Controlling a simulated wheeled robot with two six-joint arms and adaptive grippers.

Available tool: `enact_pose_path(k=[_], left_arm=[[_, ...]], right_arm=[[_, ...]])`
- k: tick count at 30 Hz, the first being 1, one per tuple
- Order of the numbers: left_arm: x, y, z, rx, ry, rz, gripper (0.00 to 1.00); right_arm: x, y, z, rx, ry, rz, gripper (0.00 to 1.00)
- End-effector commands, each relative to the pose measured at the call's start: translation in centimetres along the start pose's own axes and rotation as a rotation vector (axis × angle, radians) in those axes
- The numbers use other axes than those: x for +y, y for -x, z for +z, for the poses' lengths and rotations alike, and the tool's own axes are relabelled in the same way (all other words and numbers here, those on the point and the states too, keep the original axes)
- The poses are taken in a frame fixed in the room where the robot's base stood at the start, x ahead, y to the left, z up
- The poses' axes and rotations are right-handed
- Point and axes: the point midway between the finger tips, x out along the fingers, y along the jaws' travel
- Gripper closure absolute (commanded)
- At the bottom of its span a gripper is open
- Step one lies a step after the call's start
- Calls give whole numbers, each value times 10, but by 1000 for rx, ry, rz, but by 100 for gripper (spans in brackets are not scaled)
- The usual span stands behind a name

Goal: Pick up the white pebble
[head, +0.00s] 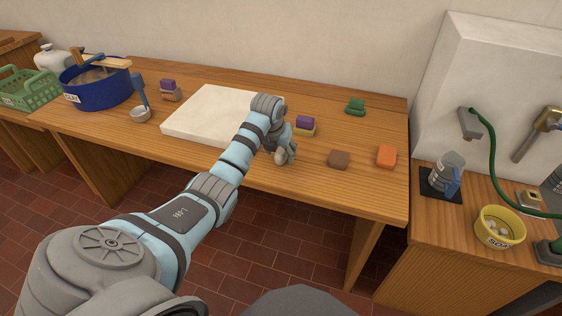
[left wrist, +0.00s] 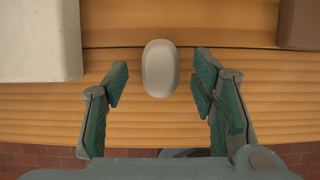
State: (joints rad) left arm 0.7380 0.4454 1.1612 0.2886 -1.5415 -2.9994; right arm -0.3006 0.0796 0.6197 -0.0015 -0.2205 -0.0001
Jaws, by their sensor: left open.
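The white pebble (left wrist: 159,68) is a smooth, pale, elongated stone lying on the wooden table, seen in the left wrist view. It lies at the far end of the gap between the fingers of my left gripper (left wrist: 160,88), with free space on both sides. My left gripper is open and holds nothing. In the head view my left gripper (head: 285,154) is low over the front part of the table, and the pebble cannot be made out clearly behind it. My right gripper is not in view.
A white slab (head: 205,112) lies left of the gripper. A brown block (head: 339,158) and an orange block (head: 386,156) are to the right. A yellow bowl (head: 499,229) stands on the right counter.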

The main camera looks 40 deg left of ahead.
Motion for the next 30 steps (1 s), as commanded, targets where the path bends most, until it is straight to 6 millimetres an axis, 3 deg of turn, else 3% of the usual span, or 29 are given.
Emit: enact_pose_path(k=[2, 8, 18, 26, 30], left_arm=[[0, -12, -1, 1, 1, -1, 48], [0, -12, 0, 0, 0, 0, 48], [0, -11, 0, 0, 0, 0, 100], [0, -9, 1, -1, 0, -1, 100], [0, 12, 10, -4, 1, -1, 100]], right_arm=[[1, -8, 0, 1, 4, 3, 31], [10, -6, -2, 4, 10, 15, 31], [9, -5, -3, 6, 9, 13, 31], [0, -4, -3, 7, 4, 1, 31], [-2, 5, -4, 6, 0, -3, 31]])
